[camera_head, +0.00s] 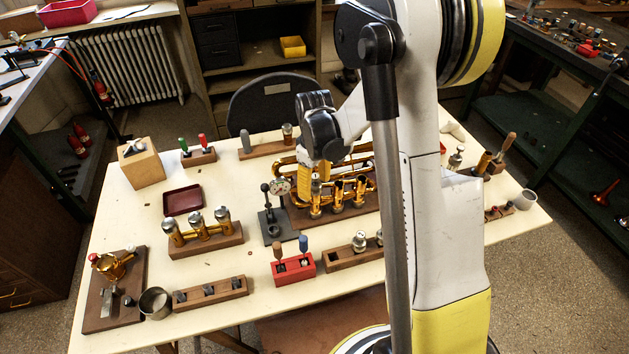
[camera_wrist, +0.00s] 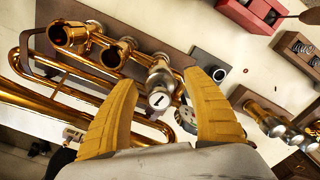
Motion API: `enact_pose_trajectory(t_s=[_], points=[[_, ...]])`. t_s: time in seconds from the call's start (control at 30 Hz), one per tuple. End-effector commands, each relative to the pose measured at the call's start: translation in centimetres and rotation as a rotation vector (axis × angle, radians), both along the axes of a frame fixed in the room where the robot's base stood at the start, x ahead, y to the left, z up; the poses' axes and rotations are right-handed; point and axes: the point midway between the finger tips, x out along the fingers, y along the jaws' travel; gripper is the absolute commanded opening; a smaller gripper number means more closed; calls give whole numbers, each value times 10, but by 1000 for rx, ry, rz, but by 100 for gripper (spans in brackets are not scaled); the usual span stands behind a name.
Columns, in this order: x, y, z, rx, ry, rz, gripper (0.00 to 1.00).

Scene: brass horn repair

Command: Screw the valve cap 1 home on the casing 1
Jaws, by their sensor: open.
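The brass horn (camera_head: 290,165) lies on a wooden stand with its valve casings upright. In the wrist view, the silver valve cap 1 (camera_wrist: 160,99), marked "1", sits on top of casing 1 (camera_wrist: 152,62). Whether it is fully seated I cannot tell. My gripper (camera_wrist: 162,80) is open, with one yellow finger on each side of the cap and a visible gap to both. In the head view my gripper (camera_head: 313,178) is over the left end of the casing row. The other two casings (camera_wrist: 115,52) (camera_wrist: 68,36) show open dark mouths.
A dial gauge stand (camera_head: 276,226) stands close left of the horn. A red block with tools (camera_head: 293,268) and a wooden block with silver parts (camera_head: 350,256) lie in front. A wooden rack of valves (camera_head: 205,242) stands left. Bare tabletop (camera_head: 150,215) shows at left.

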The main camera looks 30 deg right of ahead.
Motion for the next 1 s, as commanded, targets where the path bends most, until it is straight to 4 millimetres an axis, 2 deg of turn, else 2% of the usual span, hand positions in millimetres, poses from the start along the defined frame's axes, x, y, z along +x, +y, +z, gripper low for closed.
enact_pose_trajectory(t_s=[0.2,0.4,0.53,0.57,0.63,0.67,0.77,0.9,0.93,1.0], points=[[0,0,0,0,0,0,58],[0,0,0,0,0,0,3],[0,0,0,0,0,0,3],[0,0,0,0,0,0,25],[0,0,0,0,0,0,4],[0,0,0,0,0,0,0],[0,0,0,0,0,-16,0],[0,-1,-1,0,0,-193,0],[0,-1,0,0,0,-184,40],[0,-1,0,0,0,-180,54]])
